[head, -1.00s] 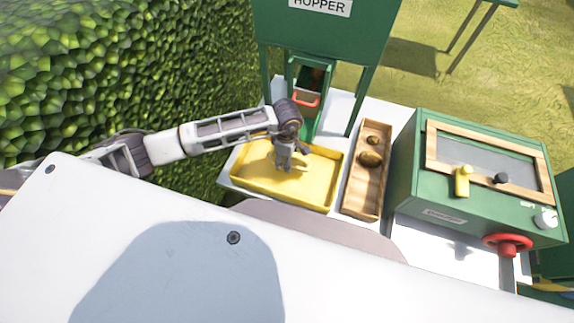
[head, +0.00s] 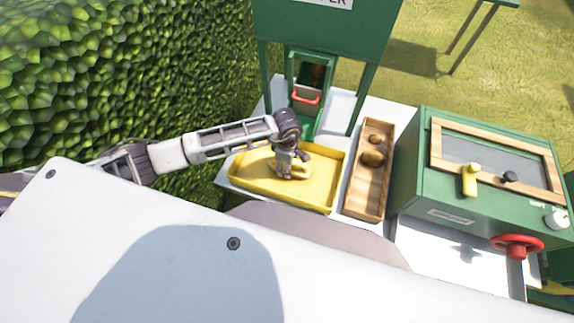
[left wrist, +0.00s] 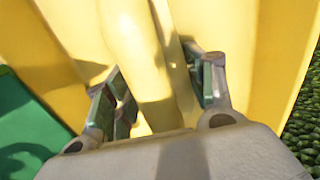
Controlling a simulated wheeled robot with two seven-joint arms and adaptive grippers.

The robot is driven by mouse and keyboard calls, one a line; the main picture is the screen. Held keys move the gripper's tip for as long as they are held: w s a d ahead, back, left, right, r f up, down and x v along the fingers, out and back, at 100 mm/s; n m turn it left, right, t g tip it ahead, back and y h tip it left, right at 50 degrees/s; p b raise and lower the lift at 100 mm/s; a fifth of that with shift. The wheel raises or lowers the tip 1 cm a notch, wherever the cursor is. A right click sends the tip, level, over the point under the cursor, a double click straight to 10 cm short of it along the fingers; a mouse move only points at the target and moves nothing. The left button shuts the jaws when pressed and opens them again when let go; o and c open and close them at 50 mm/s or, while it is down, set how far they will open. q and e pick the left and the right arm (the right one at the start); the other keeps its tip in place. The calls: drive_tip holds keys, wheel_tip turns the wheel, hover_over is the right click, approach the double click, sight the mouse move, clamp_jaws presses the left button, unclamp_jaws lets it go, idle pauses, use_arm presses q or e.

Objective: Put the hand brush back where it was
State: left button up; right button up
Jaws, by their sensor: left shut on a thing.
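My left gripper (head: 288,170) points down over the yellow tray (head: 245,182) on the white table. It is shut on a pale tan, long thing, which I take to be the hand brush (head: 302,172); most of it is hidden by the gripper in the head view. In the left wrist view a smooth yellowish handle (left wrist: 146,55) runs up between the two green-padded fingers (left wrist: 163,92). Whether the brush touches the tray floor I cannot tell. My right gripper is not in view.
A wooden box (head: 366,185) with round brown items stands right of the tray. The green hopper (head: 330,40) with a red-handled chute (head: 306,97) stands behind. A green machine (head: 480,170) with a red wheel (head: 516,246) is at right. A hedge (head: 110,70) borders the left.

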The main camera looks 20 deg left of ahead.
use_arm(q)
drive_tip(key=shift+f, duration=0.1)
drive_tip(key=o, duration=1)
drive_tip(key=shift+r+p, duration=2.1)
drive_tip(key=shift+r, duration=1.45)
drive_tip(key=shift+r+p, duration=1.4)
drive_tip(key=shift+r, duration=1.2)
